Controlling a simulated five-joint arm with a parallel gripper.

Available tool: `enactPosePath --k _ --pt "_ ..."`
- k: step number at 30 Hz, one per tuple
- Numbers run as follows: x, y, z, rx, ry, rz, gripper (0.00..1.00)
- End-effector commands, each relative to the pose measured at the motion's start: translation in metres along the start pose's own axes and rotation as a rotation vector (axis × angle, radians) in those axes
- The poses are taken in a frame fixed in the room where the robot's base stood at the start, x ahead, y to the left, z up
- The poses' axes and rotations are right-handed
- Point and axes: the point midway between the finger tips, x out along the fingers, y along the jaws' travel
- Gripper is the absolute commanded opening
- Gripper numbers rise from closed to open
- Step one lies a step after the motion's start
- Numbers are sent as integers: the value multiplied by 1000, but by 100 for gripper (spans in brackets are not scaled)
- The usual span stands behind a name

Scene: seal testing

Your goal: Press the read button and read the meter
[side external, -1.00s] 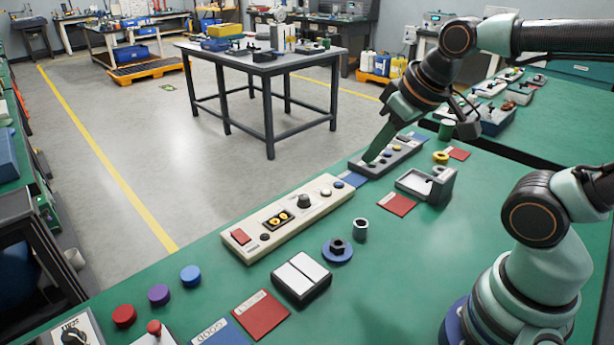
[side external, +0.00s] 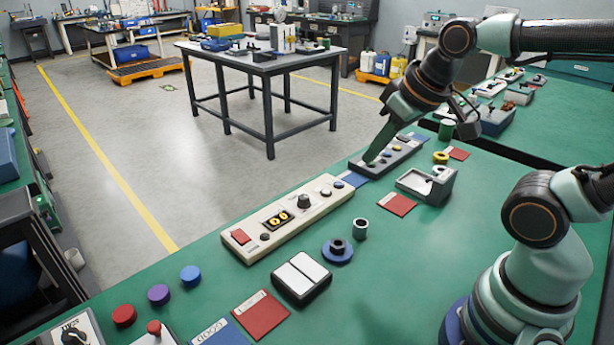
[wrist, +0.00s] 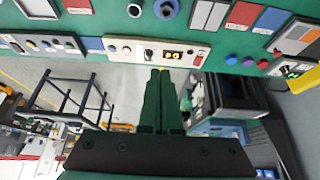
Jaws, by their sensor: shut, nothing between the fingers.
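A grey panel (side external: 400,152) with a row of coloured buttons lies farther back on the right; no label marks a read button legibly.
A blue card (side external: 354,179) lies between the panels. A black box with white pads (side external: 301,279) is nearer. Green bench between them is clear.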

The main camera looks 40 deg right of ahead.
Motion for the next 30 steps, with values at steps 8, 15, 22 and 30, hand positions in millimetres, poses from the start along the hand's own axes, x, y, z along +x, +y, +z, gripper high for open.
enactPosePath --k 8,15,22,30 --pt "0 0 0 0 0 0 0" --pt "0 0 0 0 0 0 0" --pt "2 2 -3 -7 3 2 0" --pt "31 22 -38 -93 48 37 0"
